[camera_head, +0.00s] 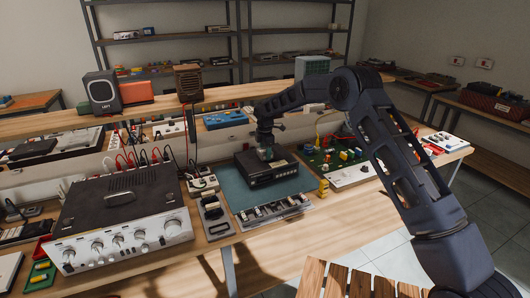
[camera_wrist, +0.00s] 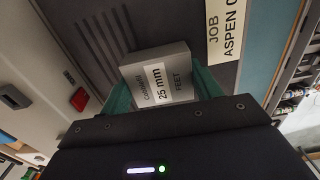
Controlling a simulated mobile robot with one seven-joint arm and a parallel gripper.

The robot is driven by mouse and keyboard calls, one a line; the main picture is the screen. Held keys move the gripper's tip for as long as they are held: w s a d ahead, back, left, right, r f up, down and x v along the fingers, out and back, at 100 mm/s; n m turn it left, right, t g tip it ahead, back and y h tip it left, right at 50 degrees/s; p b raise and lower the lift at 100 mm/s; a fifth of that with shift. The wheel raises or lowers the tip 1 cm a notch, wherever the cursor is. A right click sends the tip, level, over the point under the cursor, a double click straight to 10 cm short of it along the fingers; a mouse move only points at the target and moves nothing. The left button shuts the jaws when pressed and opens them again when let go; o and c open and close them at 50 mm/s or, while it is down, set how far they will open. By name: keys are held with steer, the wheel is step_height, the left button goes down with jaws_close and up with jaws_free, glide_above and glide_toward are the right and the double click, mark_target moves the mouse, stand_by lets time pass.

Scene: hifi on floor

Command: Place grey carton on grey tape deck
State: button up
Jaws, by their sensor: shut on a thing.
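The grey carton (camera_wrist: 157,72) is a small box with a white "25 mm" label and the word "FEET". It sits between the two green fingers of my gripper (camera_wrist: 163,88), which is shut on it. The grey tape deck (camera_head: 272,172) is a dark, flat box on a teal mat. In the wrist view its vented top (camera_wrist: 95,35) lies behind the carton. In the head view my gripper (camera_head: 265,154) is over the deck's top, left of its pale label. I cannot tell whether the carton touches the deck; its underside is hidden.
A large silver amplifier (camera_head: 122,212) stands left on the wooden bench. A green circuit board (camera_head: 330,160) lies right of the deck. A grey parts tray (camera_head: 272,210) lies in front, and a blue tray (camera_head: 225,120) lies behind. Bare teal mat (camera_head: 234,190) shows left of the deck.

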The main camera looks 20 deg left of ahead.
mark_target(265, 151)
steer(key=shift+f, duration=0.1)
steer(key=o, duration=1)
step_height(265, 151, up, 12)
steer(key=shift+r, duration=0.15)
